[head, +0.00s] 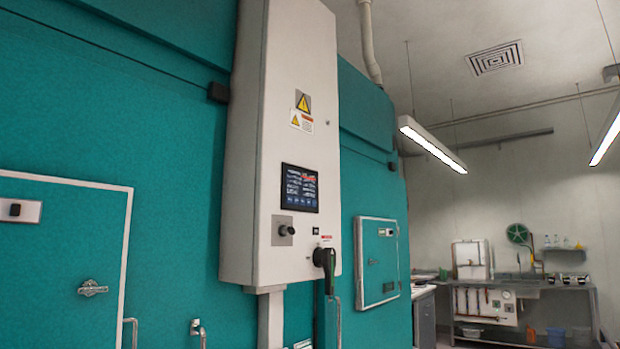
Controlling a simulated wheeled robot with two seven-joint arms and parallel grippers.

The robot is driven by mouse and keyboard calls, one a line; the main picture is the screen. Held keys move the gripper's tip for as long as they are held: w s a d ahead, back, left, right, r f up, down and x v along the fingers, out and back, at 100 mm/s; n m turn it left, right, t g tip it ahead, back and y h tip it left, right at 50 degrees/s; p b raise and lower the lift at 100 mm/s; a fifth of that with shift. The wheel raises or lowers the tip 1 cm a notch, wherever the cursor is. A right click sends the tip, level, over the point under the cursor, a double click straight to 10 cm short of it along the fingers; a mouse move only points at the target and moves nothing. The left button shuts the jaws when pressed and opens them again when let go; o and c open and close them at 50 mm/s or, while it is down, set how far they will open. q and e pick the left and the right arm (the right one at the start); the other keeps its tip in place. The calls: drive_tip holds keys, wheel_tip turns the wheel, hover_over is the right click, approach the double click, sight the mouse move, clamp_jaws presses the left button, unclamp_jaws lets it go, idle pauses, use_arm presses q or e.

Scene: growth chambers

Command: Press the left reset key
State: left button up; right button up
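A tall white control cabinet (255,140) is mounted on a teal chamber wall. It carries a lit dark touchscreen (300,188). Below the screen, a dark round knob or key switch (286,231) sits on a small grey plate at the left. A small dark rectangular part (316,230) is to its right. I cannot read any label that says reset, so I cannot tell which part is the left reset key. Neither of my grippers is in view.
A black rotary handle (326,259) sticks out at the cabinet's lower right. White-framed teal doors (60,260) and (378,262) flank the cabinet. Metal handles (198,332) stand out from the lower wall. A workbench (525,285) is far back right.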

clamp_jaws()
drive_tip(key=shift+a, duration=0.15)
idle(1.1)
